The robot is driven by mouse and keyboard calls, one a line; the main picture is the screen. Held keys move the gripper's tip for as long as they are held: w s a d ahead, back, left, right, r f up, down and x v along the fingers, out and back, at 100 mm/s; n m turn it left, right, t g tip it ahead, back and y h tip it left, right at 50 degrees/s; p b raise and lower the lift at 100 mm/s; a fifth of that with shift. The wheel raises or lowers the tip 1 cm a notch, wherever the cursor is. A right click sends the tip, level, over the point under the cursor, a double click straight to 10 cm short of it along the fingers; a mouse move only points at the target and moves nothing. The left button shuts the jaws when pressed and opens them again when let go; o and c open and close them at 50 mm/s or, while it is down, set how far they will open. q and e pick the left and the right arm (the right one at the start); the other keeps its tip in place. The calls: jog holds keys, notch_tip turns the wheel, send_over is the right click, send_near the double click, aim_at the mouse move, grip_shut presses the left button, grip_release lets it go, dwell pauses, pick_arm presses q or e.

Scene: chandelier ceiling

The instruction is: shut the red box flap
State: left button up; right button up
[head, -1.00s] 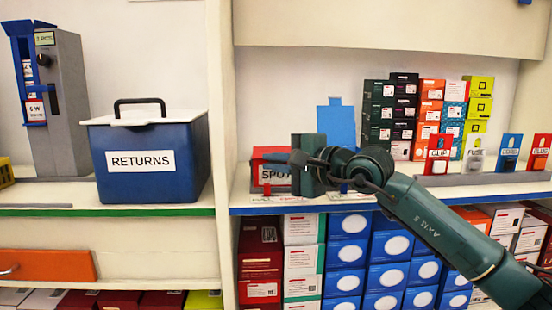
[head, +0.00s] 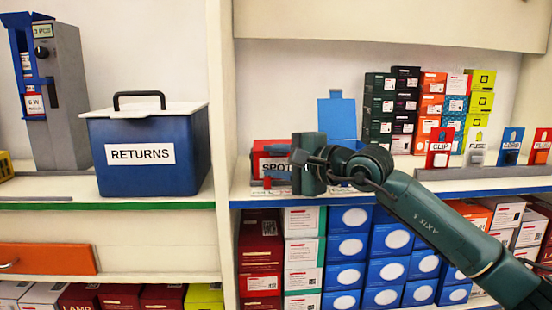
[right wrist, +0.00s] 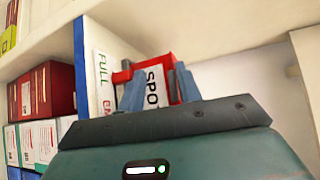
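The red box (head: 261,152) with a white SPOT label stands on the middle shelf, near the upright post. My right gripper (right wrist: 158,88) is in front of it; in the right wrist view its two fingers are apart, with the red box and its SPOT label showing between and behind them. The right gripper's dark body hides the right part of the box in the head view. I cannot tell clearly how the box's flap stands. My left gripper is not in view.
A box with a raised blue flap (head: 336,115) stands behind my right gripper. Stacked small boxes (head: 430,105) and upright label cards (head: 440,148) are to the right. A blue RETURNS bin (head: 190,150) stands left of the post. The blue shelf edge (head: 258,203) runs below the gripper.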

jog(key=shift+d, duration=0.1)
jog(key=shift+s+d+r, duration=0.1)
jog(key=shift+s+d, duration=0.15)
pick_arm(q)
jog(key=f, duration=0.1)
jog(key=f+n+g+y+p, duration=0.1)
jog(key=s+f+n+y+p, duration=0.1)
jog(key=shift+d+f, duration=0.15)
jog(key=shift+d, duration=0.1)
pick_arm(e)
jog(key=v, duration=1.2)
jog(key=shift+s, duration=0.1)
